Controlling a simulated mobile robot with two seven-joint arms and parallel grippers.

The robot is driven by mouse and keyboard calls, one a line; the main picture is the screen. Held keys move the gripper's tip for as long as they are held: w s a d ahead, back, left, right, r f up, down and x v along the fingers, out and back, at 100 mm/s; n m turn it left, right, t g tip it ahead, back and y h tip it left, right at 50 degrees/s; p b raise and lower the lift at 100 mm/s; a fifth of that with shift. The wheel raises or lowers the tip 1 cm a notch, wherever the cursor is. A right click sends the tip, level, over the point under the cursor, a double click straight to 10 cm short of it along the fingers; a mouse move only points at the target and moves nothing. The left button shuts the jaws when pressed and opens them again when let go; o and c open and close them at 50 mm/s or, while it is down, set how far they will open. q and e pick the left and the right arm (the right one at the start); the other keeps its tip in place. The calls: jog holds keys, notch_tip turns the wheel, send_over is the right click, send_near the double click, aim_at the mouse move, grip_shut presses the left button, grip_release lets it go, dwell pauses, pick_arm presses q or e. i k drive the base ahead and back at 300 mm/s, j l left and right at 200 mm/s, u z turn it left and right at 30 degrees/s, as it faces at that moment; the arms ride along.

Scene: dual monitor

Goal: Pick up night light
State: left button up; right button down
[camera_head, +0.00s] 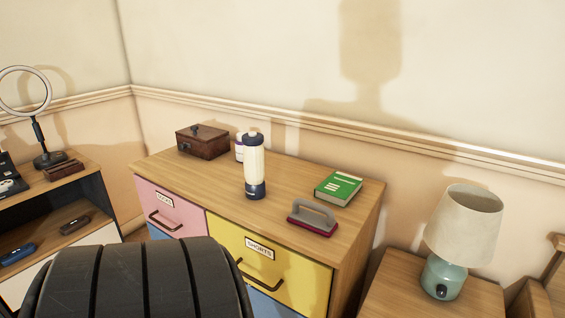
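A table lamp with a cream shade and a teal base (443,277) stands upright on a small wooden table at the right. A cream cylinder with a dark cap and dark base (254,168) stands upright on the dresser top. I cannot tell for sure which of these is the night light. Neither of my grippers is in view.
The wooden dresser (185,172) also holds a brown box (203,143), a white jar (240,148), a green book (338,188) and a grey-handled brush (313,217). A large black ribbed shape (130,280) blocks the lower left. A shelf with a ring light (40,130) stands left.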

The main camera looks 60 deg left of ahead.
aim_at(253, 148)
jog(key=u, duration=2.3)
